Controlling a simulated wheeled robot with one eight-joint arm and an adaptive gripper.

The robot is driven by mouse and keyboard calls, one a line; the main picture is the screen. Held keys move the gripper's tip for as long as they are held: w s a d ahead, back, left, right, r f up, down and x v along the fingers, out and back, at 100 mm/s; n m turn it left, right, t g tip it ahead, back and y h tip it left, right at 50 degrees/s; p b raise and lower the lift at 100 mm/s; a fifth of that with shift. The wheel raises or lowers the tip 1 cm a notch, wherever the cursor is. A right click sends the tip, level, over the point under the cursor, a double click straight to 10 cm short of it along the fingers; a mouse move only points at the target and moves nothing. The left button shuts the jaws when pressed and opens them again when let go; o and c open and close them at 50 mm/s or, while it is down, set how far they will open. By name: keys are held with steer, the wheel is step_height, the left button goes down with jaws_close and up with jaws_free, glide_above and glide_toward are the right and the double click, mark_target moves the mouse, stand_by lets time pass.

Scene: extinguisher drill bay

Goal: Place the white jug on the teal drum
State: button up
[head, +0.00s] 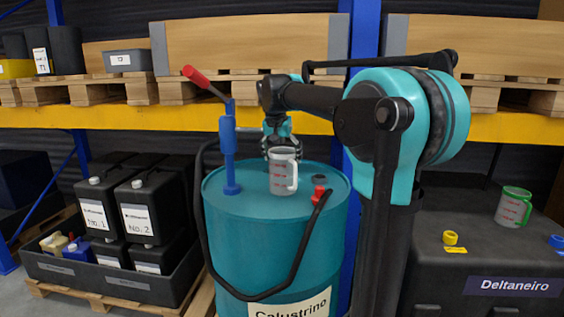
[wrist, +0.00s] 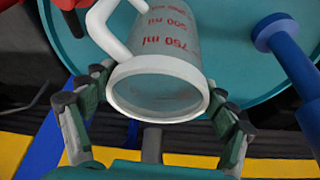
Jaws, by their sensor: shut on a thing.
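The white jug (head: 283,174) is a translucent measuring cup with red marks, a white rim and a white handle. It is upright over the top of the teal drum (head: 262,240), which is labelled "Calustrino". I cannot tell whether its base touches the drum top. My gripper (head: 282,150) is at the jug's upper part, shut on it. In the wrist view the jug (wrist: 158,85) sits between the two fingers with its open rim towards the camera. The drum top (wrist: 225,22) shows behind it.
A blue hand pump (head: 229,155) with a red grip and black hose stands on the drum, left of the jug. A green-rimmed jug (head: 513,208) stands on the black tank (head: 460,265). Pallet shelving is behind.

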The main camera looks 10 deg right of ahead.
steer(key=shift+s+a+f, duration=0.1)
steer(key=shift+s+f, duration=0.1)
steer(key=shift+f, duration=0.5)
steer(key=o, duration=1.5)
steer(key=v, duration=1.2)
